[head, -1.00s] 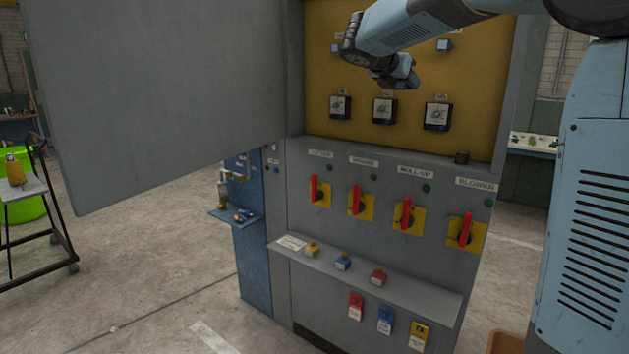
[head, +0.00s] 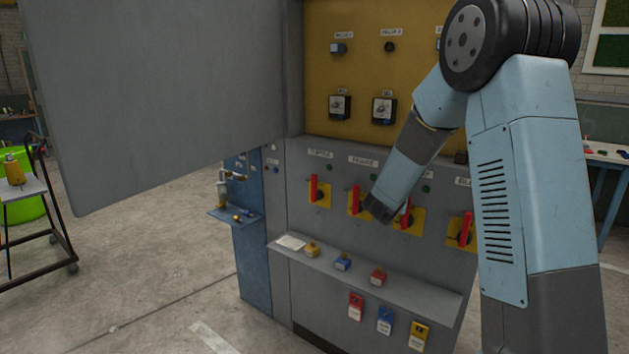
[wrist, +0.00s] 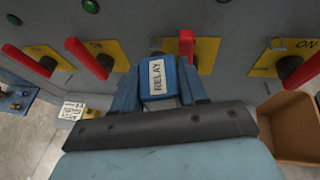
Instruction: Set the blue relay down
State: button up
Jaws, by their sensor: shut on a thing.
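In the wrist view the blue relay (wrist: 160,80), with a white RELAY label, sits between the two fingers of my gripper (wrist: 158,88), which is shut on it. In the head view my gripper (head: 379,208) points down in front of the red-handled switches, above the grey shelf (head: 420,296); the relay cannot be made out there. On the yellow panel, another blue relay (head: 338,48) is at the left, and the spot beside it shows a bare dark socket (head: 389,47).
The shelf carries a white card (head: 290,242) and yellow (head: 312,250), blue (head: 343,262) and red (head: 377,276) padlocks. Tags hang below it. Red switch handles (head: 314,188) stick out above. A brown bin (wrist: 290,128) stands low at the right. The open grey door (head: 165,95) blocks the left.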

jog(key=s+f+n+y, duration=0.1)
jog(key=s+f, duration=0.2)
jog(key=f, duration=0.6)
jog(key=shift+a+f, duration=0.2)
jog(key=shift+a, duration=0.1)
